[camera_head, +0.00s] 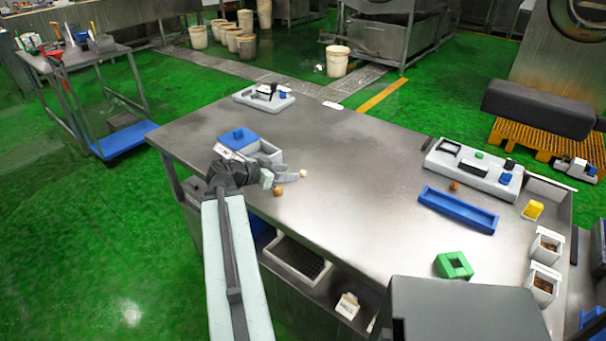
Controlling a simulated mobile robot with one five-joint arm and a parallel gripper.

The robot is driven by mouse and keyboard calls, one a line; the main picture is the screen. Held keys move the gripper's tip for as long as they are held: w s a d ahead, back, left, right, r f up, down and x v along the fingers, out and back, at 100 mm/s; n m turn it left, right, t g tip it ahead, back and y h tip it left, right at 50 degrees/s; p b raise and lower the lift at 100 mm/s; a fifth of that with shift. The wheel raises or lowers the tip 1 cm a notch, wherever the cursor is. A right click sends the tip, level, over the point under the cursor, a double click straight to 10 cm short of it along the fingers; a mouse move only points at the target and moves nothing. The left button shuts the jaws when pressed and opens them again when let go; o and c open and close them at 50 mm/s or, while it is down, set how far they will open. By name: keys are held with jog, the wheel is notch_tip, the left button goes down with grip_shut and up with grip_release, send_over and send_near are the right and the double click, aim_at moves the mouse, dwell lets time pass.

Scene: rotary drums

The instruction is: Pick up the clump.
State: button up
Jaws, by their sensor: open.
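A small brown clump (278,190) lies on the steel table (350,215), near its left front edge. A second brown lump (454,186) lies farther right, by the blue tray; I cannot tell which one is the task's clump. My gripper (291,175) reaches in from the lower left and is open. It is just above and right of the nearer clump in the picture, with no clear hold on anything. A small pale piece (303,174) is close to its fingertips. Whether the fingers touch either piece is too small to tell.
A grey box with a blue lid (238,138) stands right behind my gripper. A white fixture (263,98) sits at the far edge. A blue tray (457,210), a grey fixture (473,171), a green block (454,265) and white cups (541,285) are at right. The table's middle is clear.

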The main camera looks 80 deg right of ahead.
aim_at(302, 172)
jog(key=shift+x, duration=0.95)
jog(key=b+x, duration=0.2)
jog(key=x, duration=0.3)
jog(key=shift+d+f+b, duration=0.1)
jog(key=shift+f+b, duration=0.05)
jog(key=shift+b, duration=0.25)
grip_shut()
